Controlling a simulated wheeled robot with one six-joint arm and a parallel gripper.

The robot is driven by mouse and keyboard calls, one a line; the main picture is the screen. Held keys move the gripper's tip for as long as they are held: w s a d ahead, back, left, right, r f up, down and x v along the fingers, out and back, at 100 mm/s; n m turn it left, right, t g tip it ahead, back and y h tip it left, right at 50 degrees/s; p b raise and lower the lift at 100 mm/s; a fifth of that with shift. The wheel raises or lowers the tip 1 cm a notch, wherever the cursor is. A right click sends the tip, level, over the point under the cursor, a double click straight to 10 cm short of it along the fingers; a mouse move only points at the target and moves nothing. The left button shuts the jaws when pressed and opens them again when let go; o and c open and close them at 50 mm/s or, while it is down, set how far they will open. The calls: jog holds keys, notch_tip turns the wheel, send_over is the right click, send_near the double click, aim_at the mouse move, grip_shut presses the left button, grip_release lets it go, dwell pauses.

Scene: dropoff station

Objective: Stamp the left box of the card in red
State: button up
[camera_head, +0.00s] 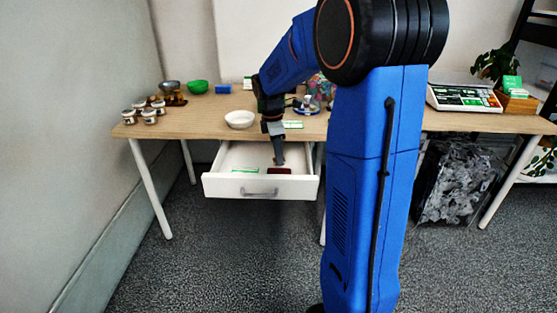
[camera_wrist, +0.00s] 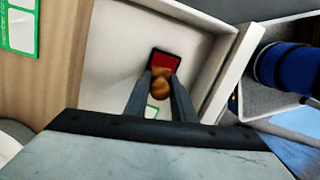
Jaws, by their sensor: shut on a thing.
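My gripper (camera_head: 279,160) reaches down into the open drawer. In the wrist view my gripper (camera_wrist: 161,80) is shut on a stamp with a round wooden handle (camera_wrist: 160,90). The stamp is over the red ink pad (camera_wrist: 164,62) in its dark case; I cannot tell whether it touches the pad. The red pad also shows in the head view (camera_head: 280,171), low in the drawer. The card (camera_head: 292,124) with green print lies on the table behind the drawer. Part of the card shows at the wrist view's upper left (camera_wrist: 20,28). The stamp's face is hidden.
The white drawer (camera_head: 228,187) is pulled out, its walls close around my gripper. A green-and-white item (camera_head: 245,171) lies inside. A white bowl (camera_head: 240,119), a green bowl (camera_head: 197,87) and several jars (camera_head: 149,116) stand on the wooden table (camera_head: 190,127).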

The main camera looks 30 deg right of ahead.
jog(key=shift+r, duration=1.65)
